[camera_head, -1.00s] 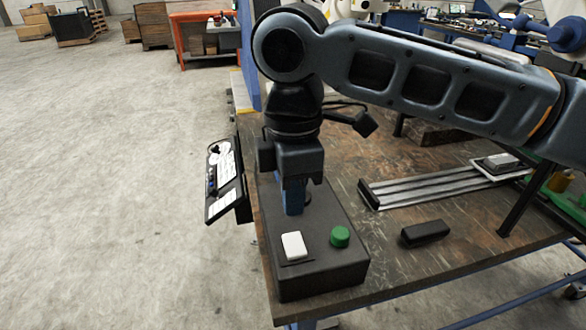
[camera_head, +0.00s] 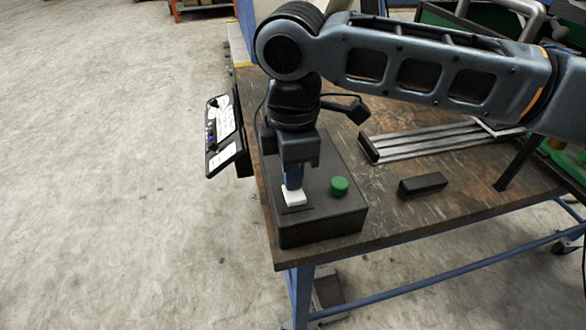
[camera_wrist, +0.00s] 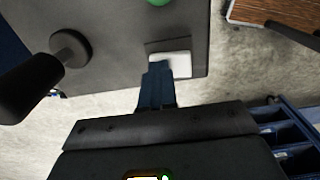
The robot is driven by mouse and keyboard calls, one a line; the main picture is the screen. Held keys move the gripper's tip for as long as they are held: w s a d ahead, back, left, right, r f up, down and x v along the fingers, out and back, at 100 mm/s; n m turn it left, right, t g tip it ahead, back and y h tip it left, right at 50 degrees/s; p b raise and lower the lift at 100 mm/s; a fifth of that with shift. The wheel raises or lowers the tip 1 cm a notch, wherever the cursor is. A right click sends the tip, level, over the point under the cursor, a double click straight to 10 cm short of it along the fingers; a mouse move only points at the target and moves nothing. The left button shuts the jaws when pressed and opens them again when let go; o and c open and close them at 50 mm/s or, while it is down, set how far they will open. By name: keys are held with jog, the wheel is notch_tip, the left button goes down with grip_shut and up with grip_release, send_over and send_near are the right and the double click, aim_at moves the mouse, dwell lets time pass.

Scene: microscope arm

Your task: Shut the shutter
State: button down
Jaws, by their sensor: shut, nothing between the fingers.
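A dark grey control box (camera_head: 325,225) sits on the front left corner of the brown table. On its top are a white rocker-like switch (camera_head: 294,198) and a round green button (camera_head: 339,186) to its right. My gripper (camera_head: 293,184) is shut and empty, pointing down, with its tips at the white switch. In the wrist view the blue fingertips (camera_wrist: 157,75) overlap the near edge of the white switch (camera_wrist: 177,64); I cannot tell whether they touch it. A dark knob on a post (camera_wrist: 45,72) stands on the box in the wrist view. No part is labelled as a shutter.
A black block (camera_head: 422,186) lies on the table (camera_head: 400,225) right of the box. Metal rails (camera_head: 430,140) lie behind it. A dark panel with white labels (camera_head: 225,135) hangs at the table's left edge. Floor is clear at left.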

aim_at(297, 193)
jog(key=shift+s, duration=0.2)
jog(key=shift+s+d+r+p, duration=0.2)
jog(key=shift+s+p, duration=0.4)
jog(key=shift+p, duration=0.05)
jog(key=shift+r+p, duration=0.6)
jog(key=shift+p, duration=0.05)
notch_tip(297, 193, up, 13)
jog(key=p, duration=0.2)
jog(key=shift+d+f, duration=0.1)
jog(key=shift+d, duration=0.05)
